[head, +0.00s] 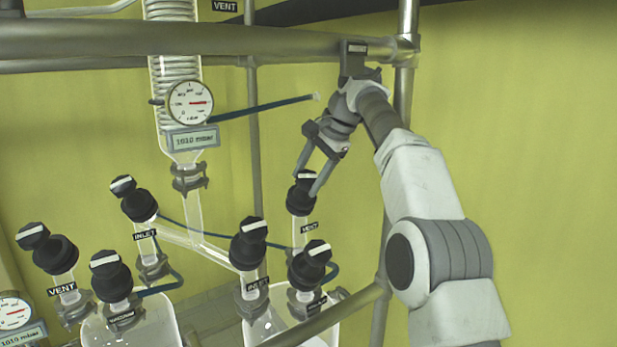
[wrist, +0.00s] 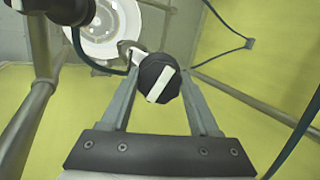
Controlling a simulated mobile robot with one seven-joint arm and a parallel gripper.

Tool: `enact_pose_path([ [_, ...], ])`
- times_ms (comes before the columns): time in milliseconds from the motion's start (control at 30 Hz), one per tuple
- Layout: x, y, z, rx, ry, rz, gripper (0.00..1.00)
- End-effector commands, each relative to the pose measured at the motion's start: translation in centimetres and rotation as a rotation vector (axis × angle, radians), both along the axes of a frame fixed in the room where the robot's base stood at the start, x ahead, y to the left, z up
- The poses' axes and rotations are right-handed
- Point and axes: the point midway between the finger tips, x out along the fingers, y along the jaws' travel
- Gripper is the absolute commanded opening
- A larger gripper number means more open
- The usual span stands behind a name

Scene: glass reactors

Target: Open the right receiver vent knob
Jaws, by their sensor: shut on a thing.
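The right receiver vent knob (head: 300,198) is black with a white bar on top. It caps a glass neck with a "VENT" label (head: 309,228) below it. My gripper (head: 307,184) reaches down from the upper right, with one finger on each side of the knob, shut on it. In the wrist view the knob (wrist: 158,79) sits between the two fingertips. Its white bar slants from lower left to upper right there. The fingers hide part of the knob's sides in the head view.
Another black knob (head: 309,265) stands close below, and an inlet knob (head: 248,244) stands to the left. More knobs and a gauge (head: 190,102) on a glass column are further left. A metal rail (head: 180,40) crosses above; a post (head: 404,85) stands behind my arm.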

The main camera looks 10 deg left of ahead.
Motion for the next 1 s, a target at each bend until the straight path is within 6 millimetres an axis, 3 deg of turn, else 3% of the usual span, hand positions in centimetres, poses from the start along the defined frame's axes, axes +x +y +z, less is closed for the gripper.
enact_pose_path([
  [367, -0.02, 0.05, -0.03, -0.001, -0.001, 0.004, 0.06],
  [400, -0.03, 0.04, -0.03, -0.001, -0.001, 0.004, 0.63],
  [567, -0.03, 0.04, -0.03, -0.001, -0.001, 0.004, 0.92],
  [1000, -0.01, 0.0, -0.01, -0.001, 0.0, 0.001, 0.92],
])
